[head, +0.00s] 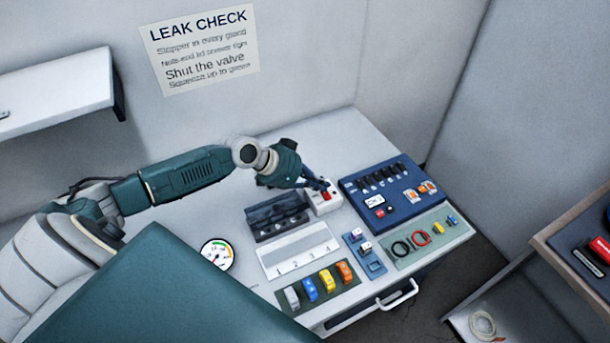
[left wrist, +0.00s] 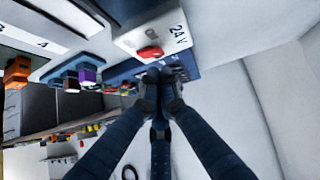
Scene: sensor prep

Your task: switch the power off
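The power box is a small white block marked "24 V" (left wrist: 178,28) with a red switch (left wrist: 150,52) on its face. In the head view the white box (head: 331,207) stands on the bench, left of the blue tray, and its red switch (head: 326,196) is partly visible. My left gripper (head: 321,184) is right at the box, over its top. In the left wrist view the fingertips (left wrist: 159,84) are drawn together with nothing seen between them, just short of the red switch in the picture. Contact cannot be told. My right gripper is not in view.
A blue tray (head: 411,207) with black parts sits close right of the box. A dark rack (head: 272,227) and a white numbered plate (head: 286,266) are at left and front. A gauge (head: 217,254) and coloured parts lie nearby. The bench behind the box is clear.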

